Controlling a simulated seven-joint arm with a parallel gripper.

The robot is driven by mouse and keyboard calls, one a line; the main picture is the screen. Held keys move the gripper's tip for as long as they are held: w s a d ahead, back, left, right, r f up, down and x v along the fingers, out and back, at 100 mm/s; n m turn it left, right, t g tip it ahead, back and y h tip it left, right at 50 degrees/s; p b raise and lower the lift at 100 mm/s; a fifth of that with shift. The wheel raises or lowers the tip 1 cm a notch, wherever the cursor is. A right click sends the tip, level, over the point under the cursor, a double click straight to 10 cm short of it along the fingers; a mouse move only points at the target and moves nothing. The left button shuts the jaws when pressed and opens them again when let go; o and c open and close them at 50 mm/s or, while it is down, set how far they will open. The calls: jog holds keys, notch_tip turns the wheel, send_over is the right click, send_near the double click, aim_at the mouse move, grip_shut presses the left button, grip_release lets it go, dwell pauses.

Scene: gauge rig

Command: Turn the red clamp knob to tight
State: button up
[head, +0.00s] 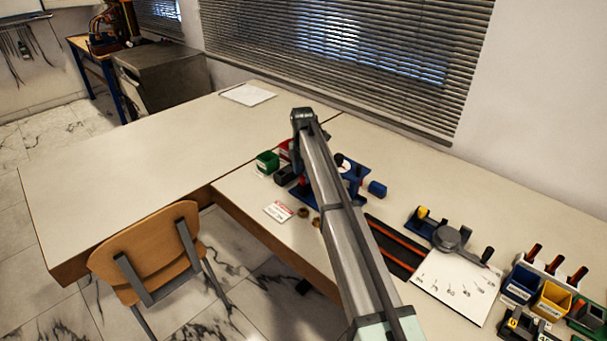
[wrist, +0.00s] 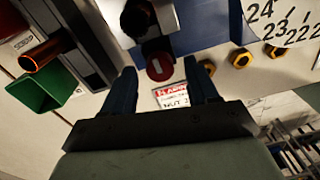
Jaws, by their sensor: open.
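The red clamp knob (wrist: 160,68) shows in the wrist view as a small red disc with a pale line across its face. My gripper (wrist: 159,66) is open, with one dark blue finger to the left of the knob and one to the right. Gaps show between the knob and both fingertips, and I cannot tell how far the fingers reach along it. A dark round part (wrist: 137,18) is just above the knob in the picture. In the head view, the blue gauge rig (head: 352,182) is partly hidden behind my arm, and I cannot make out my gripper there.
A red-and-white label card (wrist: 175,97) lies beyond the fingers. Several brass-coloured nuts (wrist: 240,57) and a numbered dial (wrist: 287,20) are at right. A green bin (wrist: 45,90) is at left. In the head view, the long table (head: 150,140) at left is mostly clear.

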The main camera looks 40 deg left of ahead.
jog(key=shift+f, duration=0.4)
jog(key=c, duration=1)
